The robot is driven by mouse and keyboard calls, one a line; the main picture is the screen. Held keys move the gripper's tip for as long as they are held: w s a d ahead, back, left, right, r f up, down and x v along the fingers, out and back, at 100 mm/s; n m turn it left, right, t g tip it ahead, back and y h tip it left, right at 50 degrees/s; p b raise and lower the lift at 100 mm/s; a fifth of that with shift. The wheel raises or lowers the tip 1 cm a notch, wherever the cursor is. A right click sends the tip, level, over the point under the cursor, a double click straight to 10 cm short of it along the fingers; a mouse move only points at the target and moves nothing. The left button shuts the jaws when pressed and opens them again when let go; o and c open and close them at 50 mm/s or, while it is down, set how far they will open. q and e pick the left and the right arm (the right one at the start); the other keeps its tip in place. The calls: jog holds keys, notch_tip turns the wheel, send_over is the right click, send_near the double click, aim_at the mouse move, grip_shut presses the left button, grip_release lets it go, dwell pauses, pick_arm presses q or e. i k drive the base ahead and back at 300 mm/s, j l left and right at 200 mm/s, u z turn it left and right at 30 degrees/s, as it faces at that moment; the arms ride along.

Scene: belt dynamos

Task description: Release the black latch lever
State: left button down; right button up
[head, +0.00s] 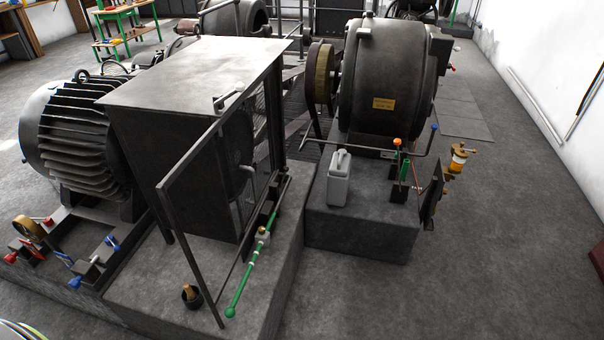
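No part that I can surely call the black latch lever stands out. A dark metal guard cabinet (185,95) stands on a concrete plinth, with an open-framed mesh door (208,190) at its front right. A small grey handle (228,99) sits at the door frame's top edge. A thin bent handle (246,172) shows on the mesh side; it may be a latch, but it is too small to tell. A long green-ended rod (250,262) slants along the plinth below the door. Neither of my grippers is in view.
A finned motor (75,135) is at left and a big dark dynamo (388,80) at right. A grey jerrycan (339,180) and an orange-knobbed lever (397,143) stand on the right plinth. A small dark pot (191,297) sits near the front.

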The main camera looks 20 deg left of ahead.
aim_at(286, 169)
jog(key=i+l+u, duration=0.3)
jog(key=i+l, duration=0.55)
jog(key=i, duration=0.2)
jog(key=i+j, duration=0.2)
jog(key=i, duration=0.2)
